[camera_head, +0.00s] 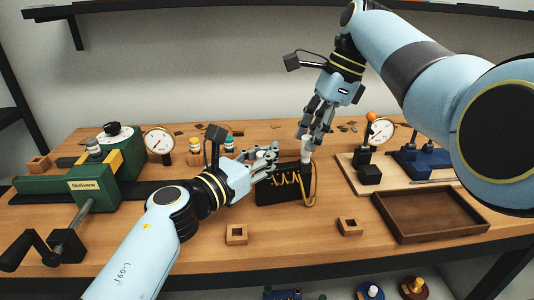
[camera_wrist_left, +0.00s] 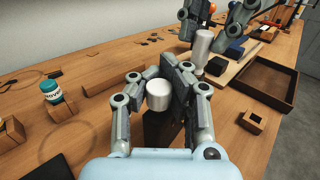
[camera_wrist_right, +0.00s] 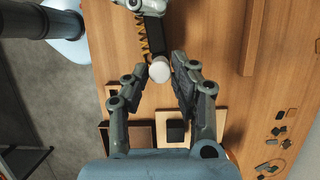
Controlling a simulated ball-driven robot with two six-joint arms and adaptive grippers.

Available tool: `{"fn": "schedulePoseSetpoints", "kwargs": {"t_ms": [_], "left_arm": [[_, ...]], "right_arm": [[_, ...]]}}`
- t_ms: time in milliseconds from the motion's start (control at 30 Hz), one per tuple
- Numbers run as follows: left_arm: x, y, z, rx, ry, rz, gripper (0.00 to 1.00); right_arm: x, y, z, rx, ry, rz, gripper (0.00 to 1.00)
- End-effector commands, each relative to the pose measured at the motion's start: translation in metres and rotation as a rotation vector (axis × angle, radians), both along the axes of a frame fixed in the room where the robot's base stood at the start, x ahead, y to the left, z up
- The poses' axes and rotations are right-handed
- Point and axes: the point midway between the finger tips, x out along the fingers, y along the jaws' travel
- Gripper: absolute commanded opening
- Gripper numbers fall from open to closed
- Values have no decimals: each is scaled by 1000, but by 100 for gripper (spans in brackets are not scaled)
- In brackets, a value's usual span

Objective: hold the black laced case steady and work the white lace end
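The black laced case (camera_head: 283,190) stands upright near the middle of the bench, with an orange-yellow lace (camera_head: 288,180) zigzagging across its front and a loop hanging at its right end. My left gripper (camera_head: 266,157) is at the case's upper left, its fingers closed around a white cylindrical knob (camera_wrist_left: 159,95) above the case. The dark case body shows below in the left wrist view (camera_wrist_left: 160,128). My right gripper (camera_head: 309,143) points down at the case's right end. Its fingers meet the sides of the white lace end (camera_wrist_right: 159,70), which shows upright in the head view (camera_head: 307,155).
An empty brown tray (camera_head: 430,232) lies at the right. A board with a gauge (camera_head: 381,131) stands behind it. Small wooden blocks (camera_head: 236,235) (camera_head: 350,227) sit at the front. A green machine (camera_head: 95,188) fills the left. Small bottles (camera_head: 195,145) stand behind my left gripper.

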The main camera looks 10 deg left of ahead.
Motion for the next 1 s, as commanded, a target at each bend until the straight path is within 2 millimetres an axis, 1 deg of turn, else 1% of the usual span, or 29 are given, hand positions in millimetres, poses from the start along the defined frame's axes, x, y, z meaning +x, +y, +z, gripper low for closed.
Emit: {"fn": "schedulePoseSetpoints", "kwargs": {"t_ms": [33,167,467,767,867,1000], "left_arm": [[-2,0,-7,3,11,-1,0],[-2,0,-7,3,11,-1,0],[-2,0,-7,3,11,-1,0],[-2,0,-6,4,10,-1,0],[-2,0,-6,4,10,-1,0],[-2,0,-6,3,11,-1,0]], "right_arm": [[0,0,0,0,0,0,17],[0,0,0,0,0,0,0],[0,0,1,0,-1,0,0],[0,0,6,0,-1,0,0],[1,0,10,0,-2,-1,0],[0,0,22,2,-2,0,0]]}}
